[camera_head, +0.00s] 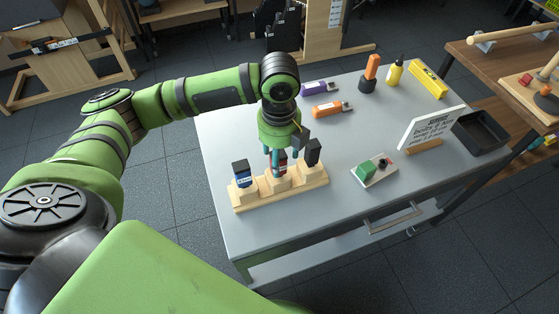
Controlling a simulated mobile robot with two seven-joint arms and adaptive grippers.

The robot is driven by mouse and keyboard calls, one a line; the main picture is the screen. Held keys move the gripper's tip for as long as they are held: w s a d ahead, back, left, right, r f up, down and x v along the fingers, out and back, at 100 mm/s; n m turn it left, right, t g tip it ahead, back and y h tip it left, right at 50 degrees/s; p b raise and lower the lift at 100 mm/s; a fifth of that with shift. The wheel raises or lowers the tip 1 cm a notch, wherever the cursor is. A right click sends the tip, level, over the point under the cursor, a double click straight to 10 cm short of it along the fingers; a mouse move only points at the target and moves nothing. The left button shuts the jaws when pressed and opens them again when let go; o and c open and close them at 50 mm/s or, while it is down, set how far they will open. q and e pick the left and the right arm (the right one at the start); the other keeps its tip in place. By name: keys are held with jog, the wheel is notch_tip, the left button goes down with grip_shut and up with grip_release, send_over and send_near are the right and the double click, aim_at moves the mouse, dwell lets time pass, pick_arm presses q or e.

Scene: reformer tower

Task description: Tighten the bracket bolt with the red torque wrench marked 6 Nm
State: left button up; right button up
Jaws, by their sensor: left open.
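A wooden stand (300,195) on the grey table holds several upright tools. A blue-handled one (241,174) is at its left and a black one (312,151) at its right. The red torque wrench (282,158) is in the middle, partly hidden by my left gripper (277,163). My left gripper points down over the red wrench with its fingers open around or beside its top; I cannot tell if they touch it. A green block (366,172) sits on a light plate right of the stand, with small red and dark parts; the bolt is too small to make out. My right gripper is not in view.
A white sign (431,128) stands at the table's right, by a black tray (480,132). Purple (314,89) and orange (327,110) tools, a yellow bottle (394,73) and a yellow level (427,79) lie or stand at the back. The table's middle is clear.

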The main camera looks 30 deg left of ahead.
pick_arm(q)
jog(key=f, duration=0.3)
jog(key=shift+s+f, duration=0.25)
jog(key=shift+s, duration=0.05)
jog(key=shift+w+f, duration=0.15)
jog(key=shift+f, duration=0.1)
grip_shut()
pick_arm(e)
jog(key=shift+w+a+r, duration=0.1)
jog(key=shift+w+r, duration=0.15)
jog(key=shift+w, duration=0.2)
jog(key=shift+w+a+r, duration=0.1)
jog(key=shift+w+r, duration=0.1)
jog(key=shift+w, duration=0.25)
pick_arm(q)
jog(key=shift+r, duration=0.15)
